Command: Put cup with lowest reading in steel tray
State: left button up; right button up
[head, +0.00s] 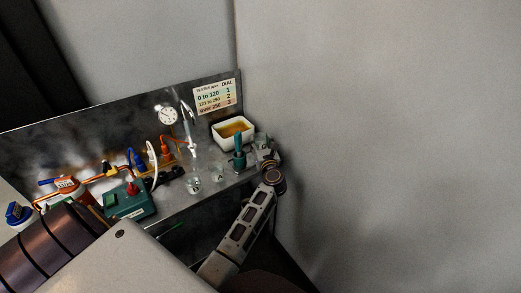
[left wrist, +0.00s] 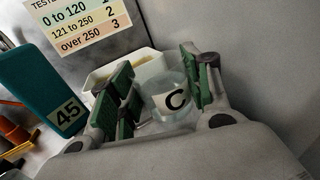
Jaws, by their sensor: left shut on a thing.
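My left gripper (head: 266,156) is at the right end of the bench. In the left wrist view, its green-padded fingers (left wrist: 163,98) are closed around a clear cup (left wrist: 186,89) labelled C. I cannot tell whether the cup touches the bench. A teal tester (left wrist: 38,87) showing 45 is left of the fingers; it stands upright in the head view (head: 239,158). Two other clear cups, one farther left (head: 193,186) and one nearer the tester (head: 217,174), stand on the bench; their labels are too small to read. I cannot make out a separate steel tray. My right gripper is out of view.
A white basin (head: 217,139) of amber liquid stands behind the tester. A dial chart (head: 215,97) and round gauge (head: 166,115) are on the back panel. A green box (head: 130,203), hoses and copper pipes crowd the left. A grey wall closes the right side.

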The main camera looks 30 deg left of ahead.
aim_at(261, 148)
pick_arm(q)
jog(key=shift+f, duration=0.35)
notch_tip(261, 148, down, 2)
jog(key=shift+f, duration=0.4)
jog(key=shift+f+b, duration=0.2)
jog(key=shift+b, duration=0.1)
jog(key=o, duration=0.7)
jog(key=shift+o, duration=1.6)
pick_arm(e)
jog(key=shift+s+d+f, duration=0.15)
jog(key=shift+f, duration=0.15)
